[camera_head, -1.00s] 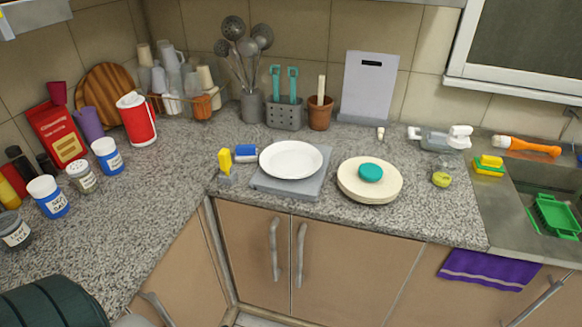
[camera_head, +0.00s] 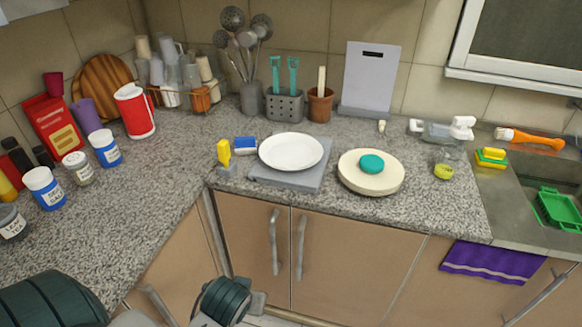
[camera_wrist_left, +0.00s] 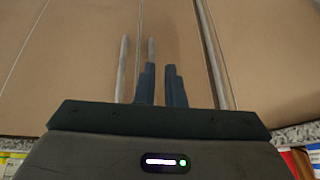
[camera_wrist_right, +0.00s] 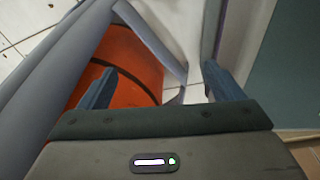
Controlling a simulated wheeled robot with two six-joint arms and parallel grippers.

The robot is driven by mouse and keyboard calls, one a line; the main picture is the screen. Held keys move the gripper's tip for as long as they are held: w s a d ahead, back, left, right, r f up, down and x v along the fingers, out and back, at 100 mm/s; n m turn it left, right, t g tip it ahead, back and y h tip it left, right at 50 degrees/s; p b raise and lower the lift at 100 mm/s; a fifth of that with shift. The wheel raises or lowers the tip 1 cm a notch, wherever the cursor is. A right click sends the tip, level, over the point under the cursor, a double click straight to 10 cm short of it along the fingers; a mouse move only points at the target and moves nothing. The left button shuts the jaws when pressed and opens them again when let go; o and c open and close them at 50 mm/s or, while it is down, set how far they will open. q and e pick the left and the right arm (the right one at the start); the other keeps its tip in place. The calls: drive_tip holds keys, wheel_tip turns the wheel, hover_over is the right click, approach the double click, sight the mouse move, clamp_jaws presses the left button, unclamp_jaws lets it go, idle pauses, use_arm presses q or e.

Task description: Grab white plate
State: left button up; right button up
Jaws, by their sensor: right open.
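The white plate (camera_head: 291,151) is round and rests on a grey square slab (camera_head: 318,178) on the counter, near its front edge. Nothing touches the plate from above. In the right wrist view my right gripper (camera_wrist_right: 162,82) is wide open and empty, low down by the floor. The plate is in neither wrist view.
A cream round stack (camera_head: 370,185) with a teal item on top stands right of the plate. A yellow-topped brush (camera_head: 224,155) and blue sponge (camera_head: 245,145) sit left. Behind are a utensil holder (camera_head: 286,105) and pot (camera_head: 320,105).

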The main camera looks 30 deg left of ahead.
use_arm(q)
drive_tip(key=w+a+r+n+t+y, duration=0.1)
drive_tip(key=w+a+r+n+y, duration=0.2)
drive_tip(key=w, duration=0.4)
drive_tip(key=w+r+n+t, duration=0.1)
drive_tip(key=w+r+n, duration=0.2)
drive_tip(key=w+n, duration=0.3)
drive_tip(key=n+t+y, duration=0.2)
drive_tip(key=n+y, duration=0.1)
drive_tip(key=n, duration=0.5)
approach(275, 175)
wheel_tip(275, 175, up, 3)
drive_tip(key=p+x, duration=0.1)
drive_tip(key=x, duration=0.3)
drive_tip(key=shift+w+f, duration=0.2)
drive_tip(key=shift+w, duration=0.15)
drive_tip(key=shift+w+a+p, duration=0.2)
drive_tip(key=shift+a+p, duration=0.05)
drive_tip(key=shift+p, duration=0.15)
drive_tip(key=p+x, duration=0.1)
drive_tip(key=x, duration=0.3)
drive_tip(key=shift+s+a+f+p, duration=0.1)
drive_tip(key=shift+a+p, duration=0.2)
drive_tip(key=shift+p, duration=0.05)
drive_tip(key=shift+a+f, duration=0.1)
drive_tip(key=shift+f, duration=0.05)
clamp_jaws()
